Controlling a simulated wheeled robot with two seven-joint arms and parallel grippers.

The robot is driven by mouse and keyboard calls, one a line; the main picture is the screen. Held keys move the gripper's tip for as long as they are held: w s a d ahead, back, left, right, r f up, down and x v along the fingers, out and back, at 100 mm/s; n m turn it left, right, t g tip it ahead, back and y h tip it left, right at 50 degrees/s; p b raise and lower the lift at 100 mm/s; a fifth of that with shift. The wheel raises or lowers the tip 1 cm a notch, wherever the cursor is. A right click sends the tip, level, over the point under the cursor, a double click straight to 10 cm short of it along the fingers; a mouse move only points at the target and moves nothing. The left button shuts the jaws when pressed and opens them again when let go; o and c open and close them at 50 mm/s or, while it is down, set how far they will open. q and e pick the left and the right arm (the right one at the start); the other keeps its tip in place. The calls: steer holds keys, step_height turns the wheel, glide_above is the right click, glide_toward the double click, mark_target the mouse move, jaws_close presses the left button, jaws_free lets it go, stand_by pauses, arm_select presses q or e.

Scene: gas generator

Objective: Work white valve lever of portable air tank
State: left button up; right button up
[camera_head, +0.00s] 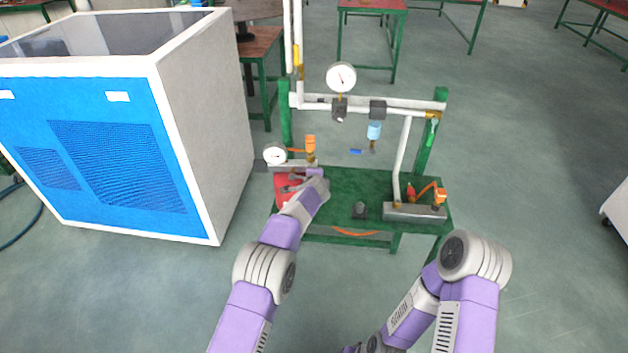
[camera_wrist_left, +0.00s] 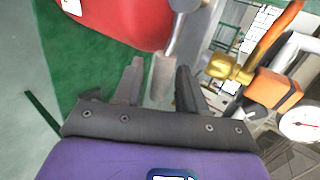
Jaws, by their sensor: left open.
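The portable air tank is red (camera_wrist_left: 115,18) and lies at the top left of the left wrist view. In the head view, part of it (camera_head: 282,186) shows at the left end of the green bench, behind my left arm. A pale valve lever (camera_wrist_left: 163,77) hangs down from a grey metal fitting (camera_wrist_left: 185,5) beside the tank. My left gripper (camera_wrist_left: 158,75) is open, with one finger on each side of the lever's lower end. I cannot tell whether either finger touches it. My right arm is bent at the lower right; its gripper is out of view.
The green bench (camera_head: 341,184) carries white pipework, a round gauge (camera_head: 341,77) and orange-handled valves. An orange valve handle (camera_wrist_left: 275,35) and a white gauge (camera_wrist_left: 301,123) are close to the right of my left gripper. A blue-and-white cabinet (camera_head: 203,128) stands left of the bench.

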arm_select(q)
steer(key=v, duration=0.7)
steer(key=shift+s+b, duration=0.2)
steer(key=shift+b, duration=0.2)
steer(key=shift+a, duration=0.1)
